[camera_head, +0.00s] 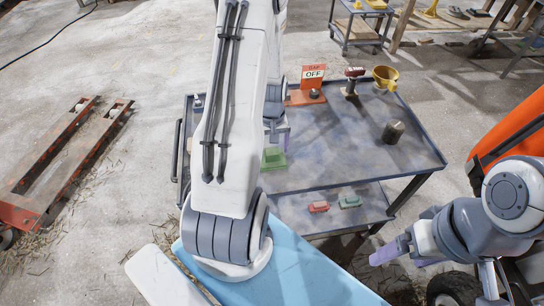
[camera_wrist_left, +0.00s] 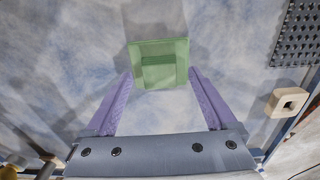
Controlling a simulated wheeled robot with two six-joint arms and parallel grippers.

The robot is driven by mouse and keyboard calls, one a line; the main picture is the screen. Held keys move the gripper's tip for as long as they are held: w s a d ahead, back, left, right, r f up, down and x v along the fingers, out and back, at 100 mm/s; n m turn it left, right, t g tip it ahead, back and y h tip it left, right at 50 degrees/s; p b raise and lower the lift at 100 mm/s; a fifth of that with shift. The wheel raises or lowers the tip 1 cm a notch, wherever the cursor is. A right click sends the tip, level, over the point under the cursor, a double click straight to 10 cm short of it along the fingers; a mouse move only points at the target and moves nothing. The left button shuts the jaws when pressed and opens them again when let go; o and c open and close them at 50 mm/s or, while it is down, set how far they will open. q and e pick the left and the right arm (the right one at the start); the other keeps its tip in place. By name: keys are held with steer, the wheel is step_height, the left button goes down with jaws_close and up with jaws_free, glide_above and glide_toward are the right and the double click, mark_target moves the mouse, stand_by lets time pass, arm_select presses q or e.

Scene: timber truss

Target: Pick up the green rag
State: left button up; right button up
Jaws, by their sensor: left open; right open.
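The green rag (camera_head: 273,159) lies folded on the upper top of the grey-blue cart (camera_head: 330,170), near its left side. In the left wrist view the fingertips of my left gripper (camera_wrist_left: 160,76) are on either side of the rag's near part. Whether they touch it, I cannot tell. My right gripper (camera_head: 402,256) is open and empty, right of the cart.
An orange block with an OFF sign (camera_head: 313,73), a red-topped tool (camera_head: 354,75), a yellow cup (camera_head: 386,77) and a dark cylinder (camera_head: 393,132) stand on the cart. A red toy car (camera_head: 319,206) and a green one (camera_head: 350,201) are on the lower shelf. A beige block (camera_wrist_left: 287,102) lies nearby.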

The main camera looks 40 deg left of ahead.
arm_select(q)
step_height(320, 180, down, 2)
steer(key=shift+f, duration=0.1)
jaws_close()
steer(key=shift+r, duration=0.2)
steer(key=shift+r, duration=0.6)
step_height(320, 180, up, 3)
steer(key=shift+f+b, duration=0.1)
steer(key=shift+b, duration=0.25)
steer(key=d+r+b, duration=0.1)
steer(key=d+r, duration=0.5)
steer(key=d, duration=0.5)
steer(key=shift+d+r, duration=0.35)
steer(key=shift+r, duration=0.05)
